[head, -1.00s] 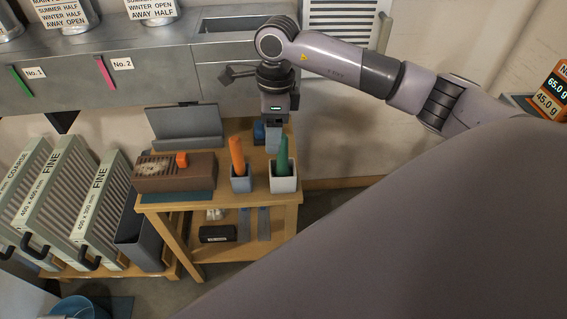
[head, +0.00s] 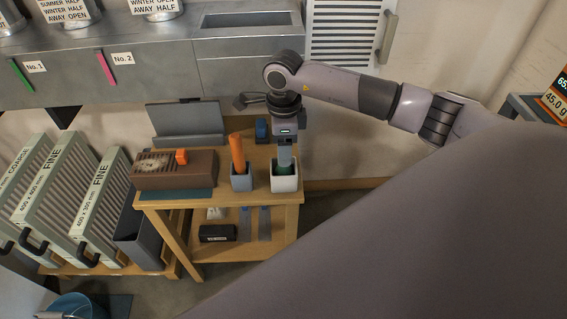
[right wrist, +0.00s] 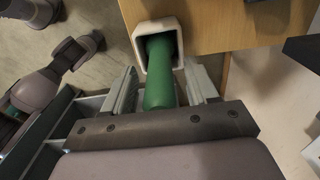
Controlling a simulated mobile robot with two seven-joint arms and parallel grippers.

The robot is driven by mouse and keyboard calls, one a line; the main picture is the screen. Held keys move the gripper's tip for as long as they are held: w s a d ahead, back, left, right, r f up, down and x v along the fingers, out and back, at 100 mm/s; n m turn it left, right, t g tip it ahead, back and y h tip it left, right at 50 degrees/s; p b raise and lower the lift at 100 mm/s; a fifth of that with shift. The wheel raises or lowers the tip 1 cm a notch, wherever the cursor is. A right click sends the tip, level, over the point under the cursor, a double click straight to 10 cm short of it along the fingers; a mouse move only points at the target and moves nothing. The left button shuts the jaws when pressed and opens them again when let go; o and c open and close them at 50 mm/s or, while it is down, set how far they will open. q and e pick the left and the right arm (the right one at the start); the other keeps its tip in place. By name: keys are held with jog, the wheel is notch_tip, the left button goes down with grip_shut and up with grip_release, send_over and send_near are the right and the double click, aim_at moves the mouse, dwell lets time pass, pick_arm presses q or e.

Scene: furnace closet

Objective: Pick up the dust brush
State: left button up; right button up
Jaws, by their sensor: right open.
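A green handle (right wrist: 160,72) stands upright in a white square cup (head: 285,183) at the right front of a small wooden table. I take it to be the dust brush; its lower end is hidden in the cup. An orange handle (head: 237,153) stands in a grey-blue cup (head: 241,182) just to the left. My right gripper (head: 285,161) is directly above the white cup. In the right wrist view its open fingers (right wrist: 162,88) stand either side of the green handle, with gaps visible. My left gripper is not in view.
A brown box (head: 197,169) lies on the table left of the cups. A blue object (head: 262,130) and a grey stand (head: 187,125) are behind. Filter panels (head: 97,196) lean at left. A metal duct (head: 150,65) runs along the back wall.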

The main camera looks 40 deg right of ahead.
grip_shut()
notch_tip(320, 180, up, 20)
jog(key=p, duration=0.1)
dwell(0.6)
dwell(0.5)
